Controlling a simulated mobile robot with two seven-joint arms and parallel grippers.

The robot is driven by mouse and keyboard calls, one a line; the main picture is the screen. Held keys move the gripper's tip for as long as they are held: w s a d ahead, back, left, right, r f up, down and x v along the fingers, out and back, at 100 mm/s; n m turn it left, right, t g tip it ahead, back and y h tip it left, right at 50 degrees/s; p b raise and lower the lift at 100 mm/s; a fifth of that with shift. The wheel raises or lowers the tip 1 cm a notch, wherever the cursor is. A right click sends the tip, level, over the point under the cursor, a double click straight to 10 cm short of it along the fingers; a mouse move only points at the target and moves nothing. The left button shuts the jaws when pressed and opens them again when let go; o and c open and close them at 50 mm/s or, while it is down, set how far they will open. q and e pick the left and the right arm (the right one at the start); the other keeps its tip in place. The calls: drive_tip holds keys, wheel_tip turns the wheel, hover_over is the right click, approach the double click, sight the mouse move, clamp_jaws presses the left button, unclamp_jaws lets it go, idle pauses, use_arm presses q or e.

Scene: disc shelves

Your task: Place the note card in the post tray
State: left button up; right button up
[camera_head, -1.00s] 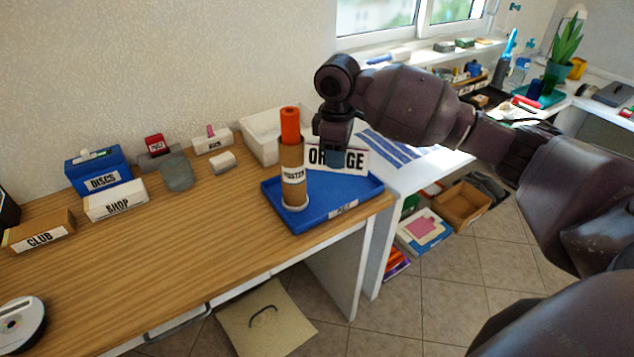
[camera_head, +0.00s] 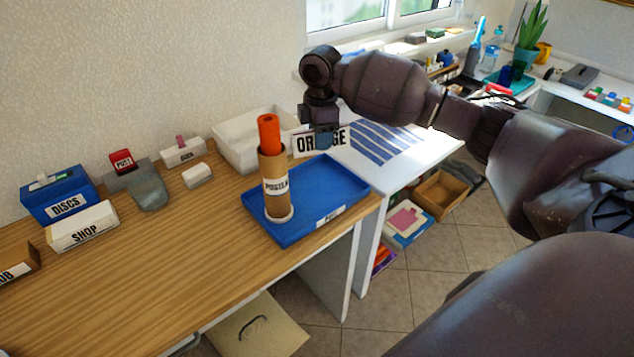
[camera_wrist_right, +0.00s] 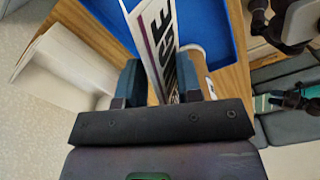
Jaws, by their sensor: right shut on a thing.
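In the right wrist view the card (camera_wrist_right: 152,35) stands between the two fingers (camera_wrist_right: 160,88). A shallow blue tray (camera_head: 325,187) lies at the right end of the wooden desk; its front label is too small to read. In the head view the card shows just above the tray's back edge, apparently held in the air. The tray also shows in the right wrist view (camera_wrist_right: 217,32). My left gripper is out of view.
A brown tube (camera_head: 272,170) with an orange roll (camera_head: 269,133) stands upright at the tray's left side. A white open box (camera_head: 245,150) is behind it. The tray's right part is clear.

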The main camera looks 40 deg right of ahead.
drive_tip(key=b, duration=0.1)
hover_over(320, 189)
wheel_tip(320, 189, down, 8)
drive_tip(key=shift+r, duration=0.25)
wheel_tip(320, 189, down, 6)
drive_tip(key=shift+s+r+b, duration=0.1)
drive_tip(key=shift+r+b, duration=0.15)
drive_tip(key=shift+b, duration=0.25)
drive_tip(key=shift+f, duration=0.3)
drive_tip(key=o, duration=0.9)
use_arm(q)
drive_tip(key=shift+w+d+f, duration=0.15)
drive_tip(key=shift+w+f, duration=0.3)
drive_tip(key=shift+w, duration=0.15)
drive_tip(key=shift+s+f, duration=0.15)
use_arm(e)
drive_tip(key=shift+r, duration=0.15)
